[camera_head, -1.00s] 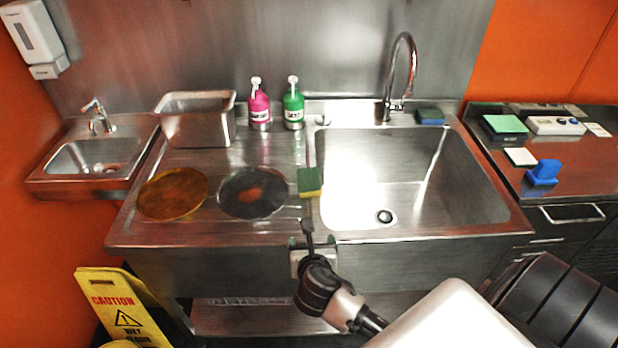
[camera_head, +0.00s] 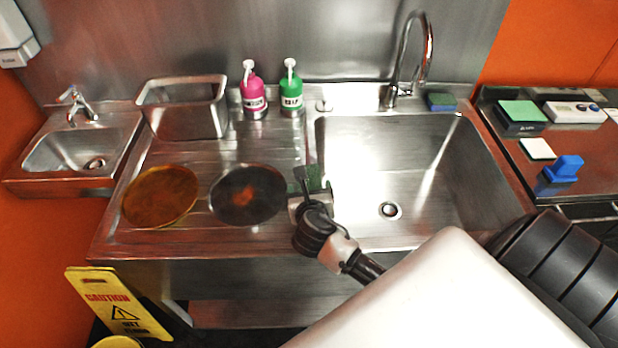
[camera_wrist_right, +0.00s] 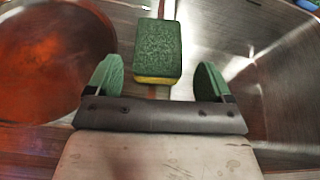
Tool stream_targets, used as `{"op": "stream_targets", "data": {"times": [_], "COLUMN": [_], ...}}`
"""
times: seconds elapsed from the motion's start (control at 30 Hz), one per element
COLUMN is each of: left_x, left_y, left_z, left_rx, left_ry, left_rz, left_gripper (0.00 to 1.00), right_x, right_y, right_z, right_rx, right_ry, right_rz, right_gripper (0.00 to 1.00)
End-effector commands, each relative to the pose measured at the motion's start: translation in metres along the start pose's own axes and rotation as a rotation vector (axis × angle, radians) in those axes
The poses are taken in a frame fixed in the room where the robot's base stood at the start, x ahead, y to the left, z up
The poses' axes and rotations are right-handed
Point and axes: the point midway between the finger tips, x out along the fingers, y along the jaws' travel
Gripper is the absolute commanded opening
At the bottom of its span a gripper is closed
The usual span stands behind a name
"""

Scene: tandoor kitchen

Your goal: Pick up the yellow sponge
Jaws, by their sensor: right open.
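The yellow sponge (camera_wrist_right: 158,52) shows in the right wrist view with a dark green scouring top and a thin yellow edge facing me. It lies on the metal strip between the drainboard and the large sink basin. My right gripper (camera_wrist_right: 157,78) is open, with one green-padded fingertip to each side of the sponge's near end and a gap on both sides. Most of the sponge lies ahead of the fingertips. In the head view my right gripper (camera_head: 314,184) largely hides the sponge. My left gripper is out of view.
A dark pan (camera_head: 248,195) and a brown round plate (camera_head: 160,197) lie left of the gripper. The sink basin (camera_head: 440,170) opens to the right. Pink (camera_head: 253,95) and green (camera_head: 291,95) bottles and a metal bin (camera_head: 185,112) stand behind. A caution sign (camera_head: 115,305) stands front left.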

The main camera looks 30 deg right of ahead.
Motion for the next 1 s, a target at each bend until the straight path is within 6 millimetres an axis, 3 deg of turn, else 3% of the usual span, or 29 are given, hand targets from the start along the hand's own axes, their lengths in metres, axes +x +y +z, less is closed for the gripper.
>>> {"op": "stream_targets", "data": {"times": [0.2, 0.53, 0.83, 1.0], "left_x": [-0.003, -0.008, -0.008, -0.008], "left_y": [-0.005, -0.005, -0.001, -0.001], "left_z": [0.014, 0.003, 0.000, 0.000], "left_rx": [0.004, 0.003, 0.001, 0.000], "left_ry": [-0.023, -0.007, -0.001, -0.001], "left_rz": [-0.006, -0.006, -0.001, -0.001], "left_gripper": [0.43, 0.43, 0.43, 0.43], "right_x": [0.018, 0.060, 0.066, 0.065], "right_y": [0.000, 0.001, 0.001, 0.001], "right_z": [0.001, -0.002, -0.003, -0.003], "right_rx": [0.002, 0.002, 0.002, 0.002], "right_ry": [0.000, 0.000, 0.000, 0.000], "right_rz": [-0.001, -0.001, 0.000, 0.000], "right_gripper": [0.82, 0.82, 0.82, 0.57]}}
